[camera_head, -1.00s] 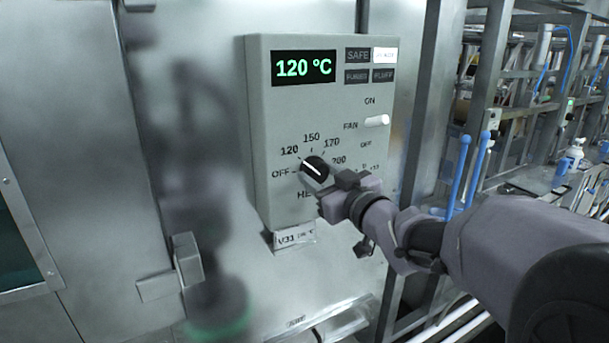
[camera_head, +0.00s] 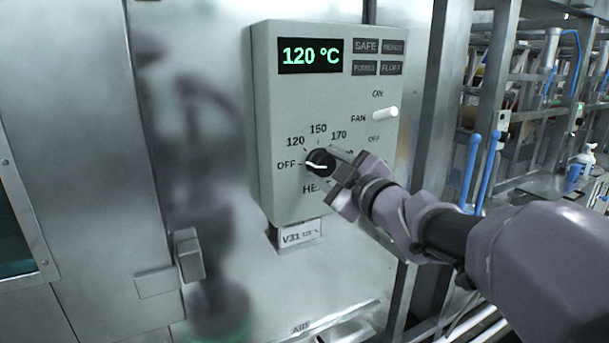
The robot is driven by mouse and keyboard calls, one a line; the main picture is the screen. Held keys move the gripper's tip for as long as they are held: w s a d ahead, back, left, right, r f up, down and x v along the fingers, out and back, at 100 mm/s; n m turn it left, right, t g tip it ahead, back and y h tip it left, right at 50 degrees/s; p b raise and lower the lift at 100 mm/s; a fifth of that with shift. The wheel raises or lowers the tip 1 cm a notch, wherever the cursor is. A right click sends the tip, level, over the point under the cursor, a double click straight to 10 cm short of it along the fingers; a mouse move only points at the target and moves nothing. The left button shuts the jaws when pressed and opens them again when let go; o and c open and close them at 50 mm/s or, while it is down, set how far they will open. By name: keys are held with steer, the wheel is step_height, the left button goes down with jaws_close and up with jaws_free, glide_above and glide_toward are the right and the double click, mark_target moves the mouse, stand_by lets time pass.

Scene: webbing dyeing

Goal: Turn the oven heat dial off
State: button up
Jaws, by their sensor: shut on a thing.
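The heat dial (camera_head: 319,162) is a round black knob with a white pointer line, low on the grey control panel (camera_head: 283,115). Its pointer lies nearly level and aims left at the OFF mark (camera_head: 286,166). My gripper (camera_head: 333,168) reaches in from the right and is shut on the dial, with its fingers at the knob's right side. The fingers hide part of the scale and the heat label. The display (camera_head: 310,55) reads 120 °C in green.
A white fan switch (camera_head: 385,113) sticks out above and right of the dial. Several indicator tiles (camera_head: 365,46) at the panel's top right are all dark. A door handle (camera_head: 188,254) is at lower left. Blue-handled levers (camera_head: 487,172) and racks stand at right.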

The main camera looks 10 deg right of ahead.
steer(key=shift+n+b, duration=0.5)
steer(key=shift+n, duration=0.4)
steer(key=o, duration=1.4)
steer(key=shift+c, duration=0.2)
steer(key=p+v, duration=0.4)
steer(key=v, duration=1.3)
steer(key=shift+s, duration=0.15)
steer(key=shift+d, duration=0.15)
